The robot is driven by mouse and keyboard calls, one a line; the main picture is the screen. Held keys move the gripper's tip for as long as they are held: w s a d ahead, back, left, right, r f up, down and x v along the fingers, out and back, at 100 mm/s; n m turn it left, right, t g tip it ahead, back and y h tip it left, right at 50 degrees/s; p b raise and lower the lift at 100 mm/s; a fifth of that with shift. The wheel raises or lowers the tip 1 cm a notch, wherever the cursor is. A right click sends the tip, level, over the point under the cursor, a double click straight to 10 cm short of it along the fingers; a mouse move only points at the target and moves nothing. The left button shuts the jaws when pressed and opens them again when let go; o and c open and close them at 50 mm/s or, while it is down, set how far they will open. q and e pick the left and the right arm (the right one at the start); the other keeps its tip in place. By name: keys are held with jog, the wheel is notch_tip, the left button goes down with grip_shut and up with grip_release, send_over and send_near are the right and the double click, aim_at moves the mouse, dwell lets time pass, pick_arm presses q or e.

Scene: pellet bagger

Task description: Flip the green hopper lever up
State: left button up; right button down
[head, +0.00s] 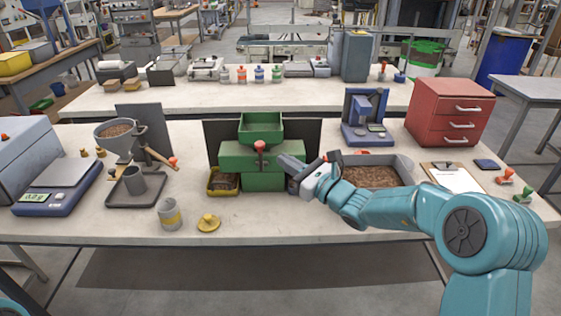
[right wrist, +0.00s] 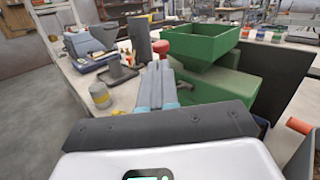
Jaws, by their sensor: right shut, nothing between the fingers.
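The green hopper (head: 261,126) sits on a green machine body (head: 236,156) in the middle of the table. On its front is a lever with a red knob (head: 260,146); in the head view the knob shows above a short stem. My right gripper (head: 284,161) is shut and empty, just right of the lever, its fingers pointing left. In the right wrist view the red knob (right wrist: 160,47) shows just beyond the shut fingertips, left of the hopper (right wrist: 208,45). Whether the fingers touch the lever I cannot tell. My left gripper is not in view.
A yellow tray (head: 223,192) stands at the machine's left foot. A grey bin of brown pellets (head: 403,165) lies behind my right arm. A grey cup (head: 170,220) and a yellow lid (head: 208,223) stand in front. The table's front middle is clear.

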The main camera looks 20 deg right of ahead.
jog(key=b+v, duration=0.1)
jog(key=v, duration=0.7)
jog(key=shift+d+b, duration=0.2)
jog(key=shift+b, duration=0.15)
jog(key=shift+a+f, duration=0.1)
jog(key=shift+f, duration=0.05)
jog(key=shift+s, duration=0.1)
